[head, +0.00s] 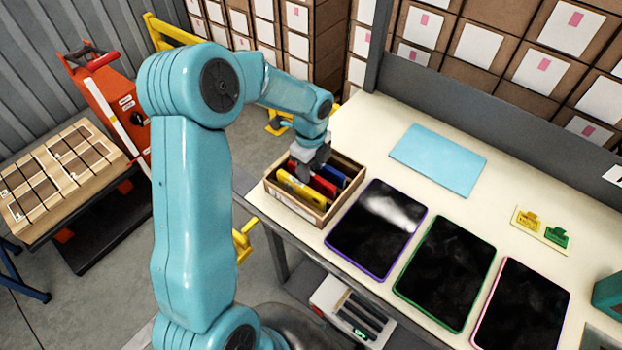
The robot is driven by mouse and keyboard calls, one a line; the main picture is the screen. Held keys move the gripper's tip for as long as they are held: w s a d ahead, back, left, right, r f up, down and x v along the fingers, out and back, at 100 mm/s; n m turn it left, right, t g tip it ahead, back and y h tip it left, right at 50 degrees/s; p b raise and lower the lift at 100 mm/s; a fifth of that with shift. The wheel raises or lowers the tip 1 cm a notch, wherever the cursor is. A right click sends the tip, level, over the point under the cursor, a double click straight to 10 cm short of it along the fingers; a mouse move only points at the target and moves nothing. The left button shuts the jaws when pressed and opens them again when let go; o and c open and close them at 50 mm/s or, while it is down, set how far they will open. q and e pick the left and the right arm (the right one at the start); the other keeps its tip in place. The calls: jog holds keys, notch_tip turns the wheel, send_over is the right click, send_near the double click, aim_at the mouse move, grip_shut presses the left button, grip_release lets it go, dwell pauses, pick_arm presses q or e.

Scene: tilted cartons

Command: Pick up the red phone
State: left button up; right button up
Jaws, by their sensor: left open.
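The red phone (324,187) stands in a wooden box (296,207) on the table, between a yellow phone (299,190) in front and a blue phone (335,174) behind. My left gripper (312,164) is over the box, pointing down, with its fingers at the upper part of the phones. It is open. The gripper hides part of the red phone, and I cannot tell whether the fingers are around it or touching it. My right gripper is not in view.
Three dark tablets with purple (377,228), green (446,272) and pink (522,310) rims lie right of the box. A light blue sheet (438,159) lies behind them. A small card (541,230) holds yellow and green pieces. A grey rail (500,120) bounds the table's back.

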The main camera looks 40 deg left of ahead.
pick_arm(q)
jog(key=shift+f, duration=0.55)
jog(key=shift+c, duration=0.4)
grip_shut()
jog(key=shift+r, duration=0.15)
